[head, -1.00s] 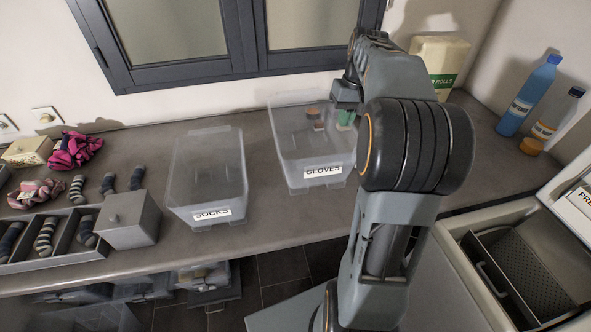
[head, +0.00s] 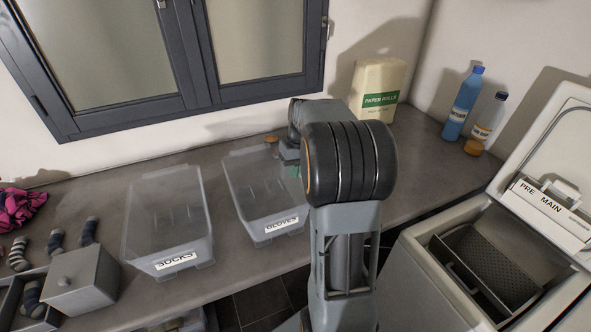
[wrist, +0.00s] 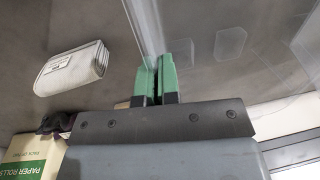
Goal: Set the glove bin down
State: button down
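The glove bin (head: 262,228) is a clear plastic box with a GLOVES label. It stands upright at or very near the counter top, right of the socks bin; I cannot tell if its base touches everywhere. My gripper (head: 293,170) is at its right rim, partly hidden behind my arm in the head view. In the wrist view the green fingers of my gripper (wrist: 156,75) are close together on the clear wall of the glove bin (wrist: 205,85). The bin looks empty.
The clear socks bin (head: 160,225) stands to the left, with a narrow gap between. A paper rolls pack (head: 377,92) and bottles (head: 462,103) stand at the back right. A white packet (wrist: 72,68) lies near the gripper. An open toploader (head: 485,250) is at right.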

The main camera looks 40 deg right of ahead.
jog(key=c, duration=1.8)
grip_release()
jog(key=shift+f, duration=0.15)
jog(key=o, duration=0.4)
jog(key=shift+o, duration=0.2)
notch_tip(320, 180, up, 12)
jog(key=d, duration=0.1)
jog(key=shift+s+d, duration=0.15)
jog(key=shift+d, duration=0.15)
